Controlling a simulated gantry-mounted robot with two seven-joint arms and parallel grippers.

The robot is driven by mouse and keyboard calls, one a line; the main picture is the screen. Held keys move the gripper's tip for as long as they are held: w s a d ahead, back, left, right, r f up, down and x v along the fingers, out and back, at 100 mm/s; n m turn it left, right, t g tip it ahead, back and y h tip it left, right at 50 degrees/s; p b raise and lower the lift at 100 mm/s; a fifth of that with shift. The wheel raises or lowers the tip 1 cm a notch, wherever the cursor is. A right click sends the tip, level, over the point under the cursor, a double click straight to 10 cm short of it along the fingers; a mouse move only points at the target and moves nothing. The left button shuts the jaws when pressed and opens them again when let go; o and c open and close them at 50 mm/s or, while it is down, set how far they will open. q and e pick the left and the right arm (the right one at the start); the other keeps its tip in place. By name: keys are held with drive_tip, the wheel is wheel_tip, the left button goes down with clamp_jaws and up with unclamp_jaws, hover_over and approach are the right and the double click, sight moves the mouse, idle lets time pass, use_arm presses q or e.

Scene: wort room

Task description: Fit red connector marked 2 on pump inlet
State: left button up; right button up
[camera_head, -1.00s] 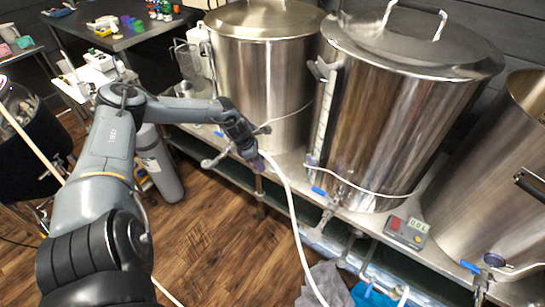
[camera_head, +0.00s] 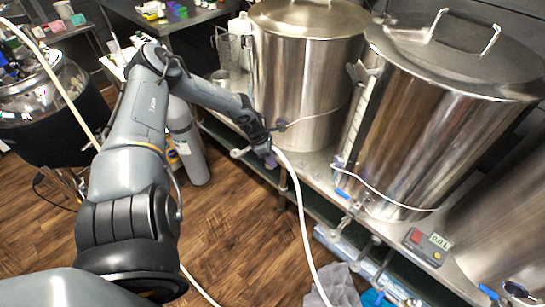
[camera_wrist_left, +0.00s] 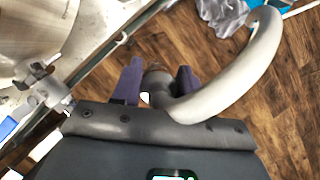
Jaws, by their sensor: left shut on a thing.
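My left gripper (camera_head: 271,157) is in front of the kettle shelf, with its purple fingers around the end of a pale hose. In the left wrist view the fingers (camera_wrist_left: 158,78) close on a dark fitting (camera_wrist_left: 155,72) at the end of the hose (camera_wrist_left: 240,75). The hose also shows in the head view (camera_head: 301,215), hanging from the gripper towards the floor. I cannot make out red or a mark 2 on the fitting. I cannot pick out the pump inlet. My right gripper does not show.
Steel kettles (camera_head: 306,75) stand on a metal shelf with valves along its front edge. One steel valve (camera_wrist_left: 45,85) is left of my gripper in the wrist view. A control box (camera_head: 427,245), a gas cylinder (camera_head: 186,140) and a grey cloth (camera_head: 335,285) are nearby.

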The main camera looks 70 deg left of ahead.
use_arm(q)
drive_tip(key=shift+r, duration=0.15)
drive_tip(key=shift+r+p, duration=2.05)
drive_tip(key=shift+r, duration=0.1)
